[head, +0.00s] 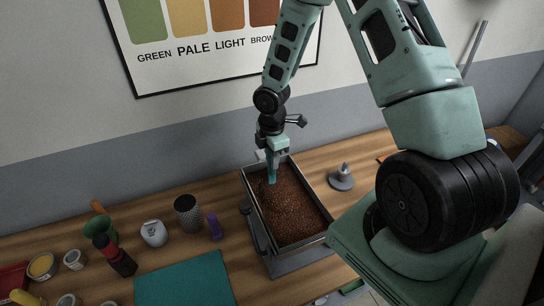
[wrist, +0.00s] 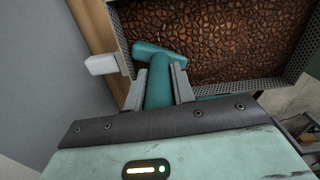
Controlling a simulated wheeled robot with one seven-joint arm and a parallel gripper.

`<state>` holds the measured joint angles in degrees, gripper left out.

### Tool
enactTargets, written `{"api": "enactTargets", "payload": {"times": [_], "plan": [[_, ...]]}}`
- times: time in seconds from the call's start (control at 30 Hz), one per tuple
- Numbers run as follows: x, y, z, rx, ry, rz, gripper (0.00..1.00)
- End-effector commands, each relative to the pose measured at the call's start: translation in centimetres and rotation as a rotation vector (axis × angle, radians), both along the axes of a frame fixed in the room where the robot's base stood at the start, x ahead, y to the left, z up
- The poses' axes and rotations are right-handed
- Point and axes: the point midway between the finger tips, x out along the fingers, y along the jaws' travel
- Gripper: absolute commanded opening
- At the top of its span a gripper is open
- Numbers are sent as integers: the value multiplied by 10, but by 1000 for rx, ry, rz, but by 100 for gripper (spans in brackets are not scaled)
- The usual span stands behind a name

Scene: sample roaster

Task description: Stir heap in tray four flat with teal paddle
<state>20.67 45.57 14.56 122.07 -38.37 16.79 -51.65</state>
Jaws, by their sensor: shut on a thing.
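The tray (head: 327,222) is a metal box with perforated walls, and it also shows in the wrist view (wrist: 119,30). It holds brown beans (head: 292,211) spread over its floor; in the wrist view the beans (wrist: 220,35) look fairly level, though a low heap cannot be ruled out. My gripper (head: 273,152) is over the tray's far left end. In the wrist view my gripper (wrist: 160,90) is shut on the handle of the teal paddle (wrist: 158,52). The paddle's head lies over the beans near the tray wall. Whether it touches them I cannot tell. A tray number is not readable.
A teal mat (head: 185,280) lies front left of the tray. A dark mesh cup (head: 188,212), a purple item (head: 214,226), a white jar (head: 154,232) and a red-capped bottle (head: 115,257) stand left. A grey knobbed tool (head: 341,177) stands right. The wall is close behind.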

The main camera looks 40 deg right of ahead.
Motion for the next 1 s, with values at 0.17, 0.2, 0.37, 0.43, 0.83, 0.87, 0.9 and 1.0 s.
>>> {"api": "enactTargets", "payload": {"times": [0.17,0.2,0.37,0.43,0.83,0.87,0.9,1.0], "plan": [[0,0,1,0,0,0,2],[0,1,1,0,-1,1,2],[4,13,0,0,-1,5,2],[7,21,0,1,-2,3,2],[14,47,1,0,0,0,2],[14,47,1,0,0,0,2],[14,47,1,0,0,0,2],[14,47,1,0,-1,0,2]]}}
